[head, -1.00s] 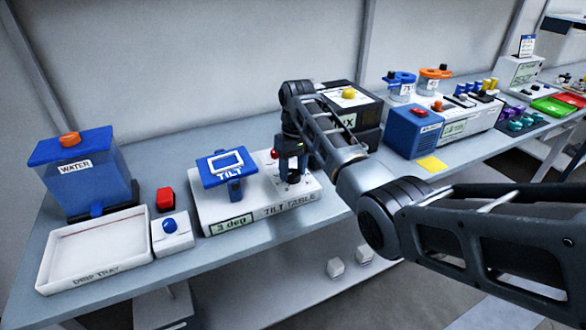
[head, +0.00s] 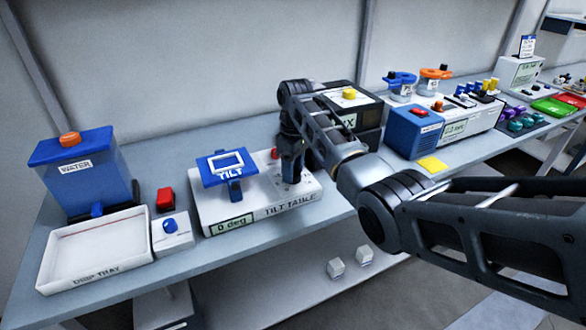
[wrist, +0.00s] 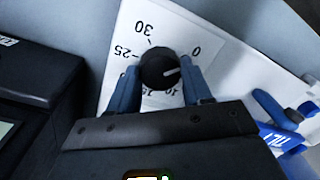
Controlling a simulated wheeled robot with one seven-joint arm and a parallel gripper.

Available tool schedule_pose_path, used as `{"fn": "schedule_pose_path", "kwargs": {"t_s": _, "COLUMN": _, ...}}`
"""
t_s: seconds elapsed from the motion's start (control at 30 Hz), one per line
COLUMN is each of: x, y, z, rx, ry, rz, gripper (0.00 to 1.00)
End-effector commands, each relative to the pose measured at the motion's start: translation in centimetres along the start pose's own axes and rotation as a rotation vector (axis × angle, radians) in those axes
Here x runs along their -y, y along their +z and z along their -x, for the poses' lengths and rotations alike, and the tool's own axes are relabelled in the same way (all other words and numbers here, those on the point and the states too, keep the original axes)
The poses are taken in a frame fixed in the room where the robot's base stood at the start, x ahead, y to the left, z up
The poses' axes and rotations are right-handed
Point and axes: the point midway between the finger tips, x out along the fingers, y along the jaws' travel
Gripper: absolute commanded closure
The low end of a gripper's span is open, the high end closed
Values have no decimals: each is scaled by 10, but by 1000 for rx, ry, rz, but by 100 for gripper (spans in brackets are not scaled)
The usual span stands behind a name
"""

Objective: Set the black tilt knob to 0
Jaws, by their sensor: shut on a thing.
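The black tilt knob (wrist: 158,72) sits on a white dial plate marked 0, 25 and 30, with other marks partly covered. Its white pointer line points right, roughly toward the 0. My gripper (wrist: 161,68) is shut on the knob, one blue finger on each side. In the head view my gripper (head: 290,172) reaches down onto the right part of the white tilt table (head: 285,209) and hides the knob. The tilt table's display (head: 232,225) reads 0 deg. The blue TILT plate (head: 226,168) stands on the left of the table and looks about level.
A red button (head: 275,153) is just behind my gripper. A black box with a yellow knob (head: 349,94) stands close behind my arm. The drip tray (head: 95,248) and water tank (head: 85,170) are at the left, and a blue box (head: 414,132) is at the right.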

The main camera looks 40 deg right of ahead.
Motion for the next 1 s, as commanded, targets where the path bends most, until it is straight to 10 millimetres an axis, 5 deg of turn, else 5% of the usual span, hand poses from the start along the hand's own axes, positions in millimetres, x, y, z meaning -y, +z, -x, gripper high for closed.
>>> {"fn": "schedule_pose_path", "kwargs": {"t_s": 0.27, "x": 0, "y": -1, "z": 1, "rx": -2, "ry": 0, "rz": 1, "gripper": 81}}
{"fn": "schedule_pose_path", "kwargs": {"t_s": 0.3, "x": 0, "y": -1, "z": 1, "rx": -2, "ry": 0, "rz": 1, "gripper": 50}}
{"fn": "schedule_pose_path", "kwargs": {"t_s": 0.57, "x": 0, "y": 0, "z": 0, "rx": -1, "ry": 0, "rz": 0, "gripper": 25}}
{"fn": "schedule_pose_path", "kwargs": {"t_s": 0.83, "x": 0, "y": 0, "z": 2, "rx": -1, "ry": 0, "rz": 0, "gripper": 25}}
{"fn": "schedule_pose_path", "kwargs": {"t_s": 1.0, "x": -1, "y": -1, "z": 20, "rx": -3, "ry": 2, "rz": 0, "gripper": 25}}
